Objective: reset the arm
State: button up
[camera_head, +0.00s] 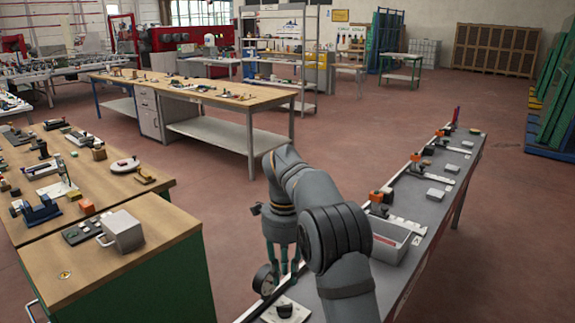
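My arm reaches forward from the lower right, bends at a dark grey elbow and points down. My gripper (283,272) hangs over the near end of the long grey bench (405,200), with several thin teal fingers pointing down. The fingers are small and partly overlapped by my arm, so I cannot tell whether they are open or closed. A round dial gauge (263,280) shows just left of the fingertips; whether it touches them is unclear. A dark knob-like part on a pale plate (285,310) lies below the gripper.
A grey bin (392,240) stands on the bench right of my arm, with orange-topped fixtures (380,200) behind it. Wooden workbenches stand farther back. Open floor (235,220) lies between.

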aim_at(285, 307)
notch_tip(285, 307, down, 11)
jog(key=shift+r, duration=0.1)
dwell(0.3)
